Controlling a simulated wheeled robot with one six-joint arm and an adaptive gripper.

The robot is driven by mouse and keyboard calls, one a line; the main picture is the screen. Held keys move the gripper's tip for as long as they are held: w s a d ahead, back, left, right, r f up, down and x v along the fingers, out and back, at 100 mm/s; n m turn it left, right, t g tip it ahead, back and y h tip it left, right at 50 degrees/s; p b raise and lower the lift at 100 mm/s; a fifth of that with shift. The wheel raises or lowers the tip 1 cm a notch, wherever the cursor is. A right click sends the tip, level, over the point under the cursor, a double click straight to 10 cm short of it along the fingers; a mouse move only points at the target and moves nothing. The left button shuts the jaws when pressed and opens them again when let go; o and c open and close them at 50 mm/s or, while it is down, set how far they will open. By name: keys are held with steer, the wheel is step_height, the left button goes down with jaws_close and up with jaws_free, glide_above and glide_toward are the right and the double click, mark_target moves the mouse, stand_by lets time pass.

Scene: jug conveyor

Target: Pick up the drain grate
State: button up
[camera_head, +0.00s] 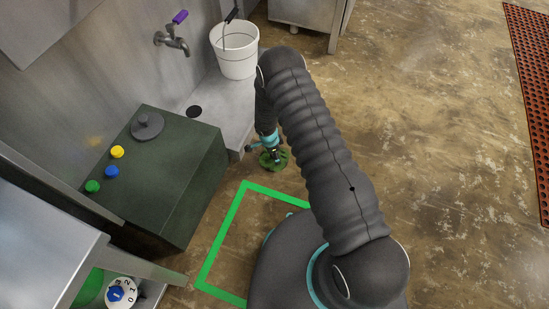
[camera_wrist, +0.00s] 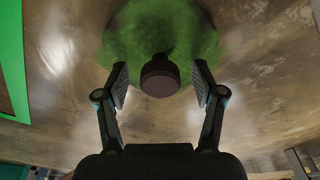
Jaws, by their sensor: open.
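A round, green, fuzzy-looking disc with a dark brown knob lies on the floor; I take it to be the drain grate (camera_head: 267,163). It also shows in the wrist view as the green disc (camera_wrist: 125,45), with its knob (camera_wrist: 160,76) between the fingers. My gripper (camera_wrist: 160,85) is open, one finger on each side of the knob, with gaps visible. In the head view my gripper (camera_head: 275,155) points down over the disc and hides part of it. I cannot tell how far the fingertips are above it.
A dark green box (camera_head: 165,175) holds a grey knobbed disc (camera_head: 147,125) and coloured buttons. A metal ledge (camera_head: 225,105) has a dark round hole (camera_head: 194,112) and a white bucket (camera_head: 237,52). A green outline (camera_head: 220,240) marks the floor. Open floor lies to the right.

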jaws_close()
steer(key=shift+r, duration=0.1)
